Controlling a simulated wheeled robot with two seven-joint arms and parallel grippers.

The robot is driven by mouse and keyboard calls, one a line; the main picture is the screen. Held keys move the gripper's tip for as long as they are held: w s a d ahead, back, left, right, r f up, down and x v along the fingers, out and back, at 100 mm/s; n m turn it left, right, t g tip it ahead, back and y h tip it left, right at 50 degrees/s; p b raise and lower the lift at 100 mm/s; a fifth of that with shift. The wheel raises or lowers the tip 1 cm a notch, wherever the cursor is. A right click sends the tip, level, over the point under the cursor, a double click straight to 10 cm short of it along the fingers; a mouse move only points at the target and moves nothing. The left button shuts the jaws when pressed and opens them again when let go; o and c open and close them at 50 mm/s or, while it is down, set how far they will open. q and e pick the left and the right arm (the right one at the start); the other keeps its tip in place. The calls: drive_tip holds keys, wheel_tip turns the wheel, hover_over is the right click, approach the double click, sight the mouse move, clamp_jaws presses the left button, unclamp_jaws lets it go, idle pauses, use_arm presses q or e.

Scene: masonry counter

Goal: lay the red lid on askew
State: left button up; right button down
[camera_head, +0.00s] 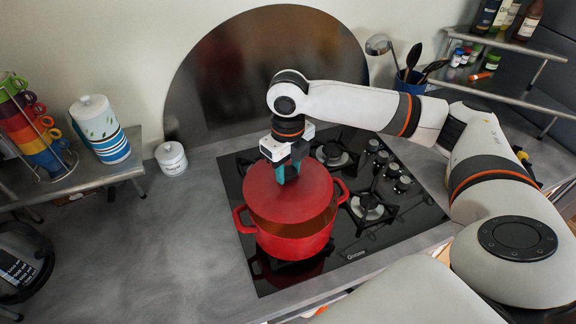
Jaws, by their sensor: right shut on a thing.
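A red pot (297,246) with two side handles stands on the front left part of the black gas hob (262,285). The red lid (290,200) lies over the pot off-centre, shifted toward the back, and the pot's opening shows as a gap at the front. I cannot tell whether the lid rests on the rim or hangs just above it. My right gripper (288,172) comes down from above and is shut at the top middle of the lid; its fingers hide the knob. My left gripper is not in view.
A small white lidded jar (171,158) stands on the counter left of the hob. A blue utensil pot (409,82) stands behind my right arm.

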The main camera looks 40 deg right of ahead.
drive_tip(key=shift+f, duration=0.3)
drive_tip(key=c, duration=0.8)
unclamp_jaws()
drive_tip(key=shift+c, duration=0.2)
wheel_tip(320, 180, up, 12)
drive_tip(key=b, duration=0.2)
drive_tip(key=shift+b, duration=0.35)
